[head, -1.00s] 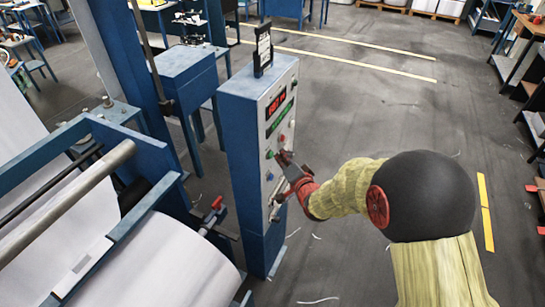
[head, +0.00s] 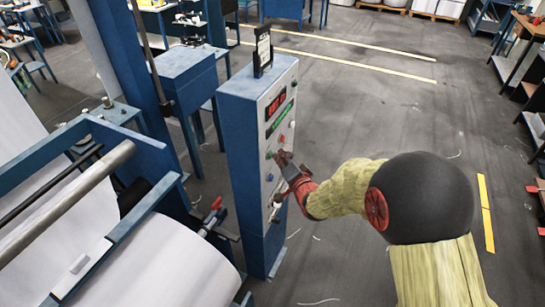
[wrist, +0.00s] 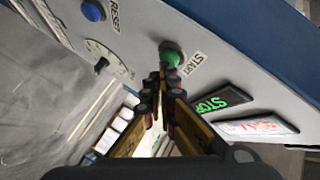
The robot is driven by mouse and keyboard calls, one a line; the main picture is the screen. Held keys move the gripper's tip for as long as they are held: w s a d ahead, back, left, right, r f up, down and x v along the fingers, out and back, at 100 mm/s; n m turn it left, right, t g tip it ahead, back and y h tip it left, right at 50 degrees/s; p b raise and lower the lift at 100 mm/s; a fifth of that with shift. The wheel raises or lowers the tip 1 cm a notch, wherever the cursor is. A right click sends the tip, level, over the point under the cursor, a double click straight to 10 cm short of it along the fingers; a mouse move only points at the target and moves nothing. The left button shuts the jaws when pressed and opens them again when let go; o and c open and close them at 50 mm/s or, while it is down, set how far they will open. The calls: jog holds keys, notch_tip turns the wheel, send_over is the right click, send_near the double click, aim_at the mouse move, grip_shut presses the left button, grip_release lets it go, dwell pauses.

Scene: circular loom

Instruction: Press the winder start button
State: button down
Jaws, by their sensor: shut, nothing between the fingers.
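The winder's control panel (head: 276,140) is the pale front face of a blue cabinet. In the wrist view a green button (wrist: 172,55) labelled START stands just beyond my fingertips. My gripper (wrist: 160,84) is shut and empty, pointing at the panel. Its tips overlap the button's lower edge in that view; I cannot tell whether they touch it. In the head view my gripper (head: 284,160) is at the panel's middle height and hides part of it. A blue button (wrist: 92,10) labelled RESET and a dial (wrist: 101,62) are to the left.
A green display (wrist: 208,104) reading STOP and a red display (wrist: 258,126) are on the same panel. A lever with a red knob (head: 217,203) and the white roll (head: 165,265) are left of the cabinet.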

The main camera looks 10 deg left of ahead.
jog(key=shift+a, duration=0.15)
dwell(0.5)
jog(key=shift+s+d, duration=0.25)
jog(key=shift+d, duration=0.6)
jog(key=d, duration=0.1)
jog(key=s+d, duration=0.1)
jog(key=d, duration=0.2)
jog(key=shift+s+d, duration=0.35)
dwell(0.6)
